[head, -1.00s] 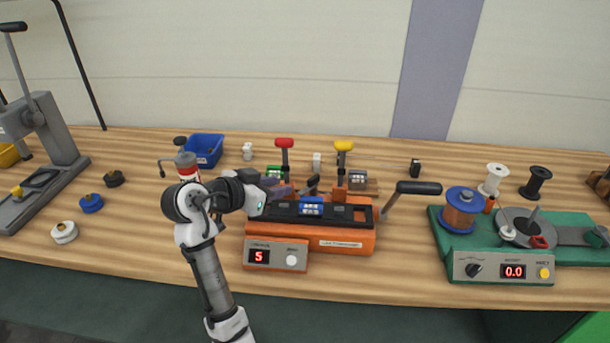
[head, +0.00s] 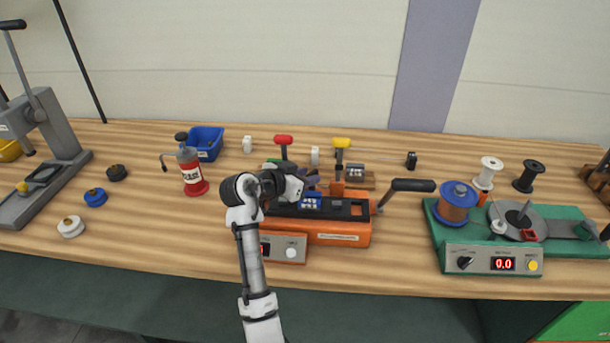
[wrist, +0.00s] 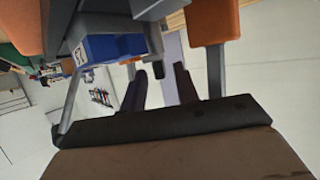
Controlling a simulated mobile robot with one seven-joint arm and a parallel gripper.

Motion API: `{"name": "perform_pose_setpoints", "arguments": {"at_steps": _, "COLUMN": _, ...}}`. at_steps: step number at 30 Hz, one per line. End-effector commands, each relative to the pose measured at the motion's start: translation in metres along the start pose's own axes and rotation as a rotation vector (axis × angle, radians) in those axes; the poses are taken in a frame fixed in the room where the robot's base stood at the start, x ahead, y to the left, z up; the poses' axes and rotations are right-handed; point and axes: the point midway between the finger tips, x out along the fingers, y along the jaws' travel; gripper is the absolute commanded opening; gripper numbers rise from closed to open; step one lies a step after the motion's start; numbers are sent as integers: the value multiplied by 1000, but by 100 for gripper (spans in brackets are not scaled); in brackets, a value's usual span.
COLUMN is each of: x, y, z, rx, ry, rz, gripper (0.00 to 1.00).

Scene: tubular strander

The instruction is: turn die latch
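The orange machine (head: 338,232) stands mid-bench with a black top deck. A blue die block (head: 311,202) sits in the deck, and a blue block (wrist: 110,47) also shows in the wrist view. I cannot clearly pick out the die latch. My gripper (head: 312,182) is just behind and above the deck's left part, partly hidden by my arm. In the wrist view its two dark fingers (wrist: 160,88) are apart with nothing seen between them. An orange block on a grey post (wrist: 213,25) is right of them.
Red (head: 284,140) and yellow (head: 341,142) lever knobs rise behind the machine. A black-handled lever (head: 412,185) juts out at its right. The front bench strip is clear.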

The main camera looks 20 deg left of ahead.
Motion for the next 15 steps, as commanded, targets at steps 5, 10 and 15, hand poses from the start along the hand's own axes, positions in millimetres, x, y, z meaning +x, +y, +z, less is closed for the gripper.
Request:
{"name": "perform_pose_setpoints", "arguments": {"at_steps": 5, "x": 0, "y": 0, "z": 0, "rx": 0, "ry": 0, "rz": 0, "gripper": 7}}
{"name": "perform_pose_setpoints", "arguments": {"at_steps": 10, "x": 0, "y": 0, "z": 0, "rx": 0, "ry": 0, "rz": 0, "gripper": 0}}
{"name": "perform_pose_setpoints", "arguments": {"at_steps": 15, "x": 1, "y": -3, "z": 3, "rx": 19, "ry": -1, "rz": 48, "gripper": 0}}
